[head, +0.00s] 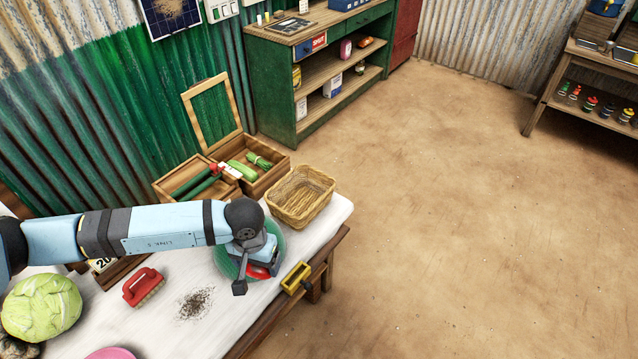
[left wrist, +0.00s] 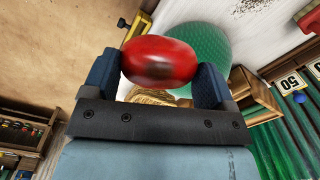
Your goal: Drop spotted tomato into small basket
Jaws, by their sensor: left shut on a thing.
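A red tomato (left wrist: 160,63) is between the two fingers of my left gripper (left wrist: 157,80), which is shut on it. In the head view the tomato's red edge (head: 260,271) shows below my left gripper (head: 258,262); motion blur hides any spots. The gripper is above a green round bowl or plate (head: 279,243) on the table. The small wicker basket (head: 301,196) stands at the table's far end, just beyond the gripper. It looks empty. Part of it shows behind the tomato in the left wrist view (left wrist: 152,97). My right gripper is in neither view.
A wooden crate (head: 262,181) with green vegetables stands left of the basket. A red brush (head: 143,286), dark crumbs (head: 195,303) and a cabbage (head: 41,307) are on the white table (head: 215,336).

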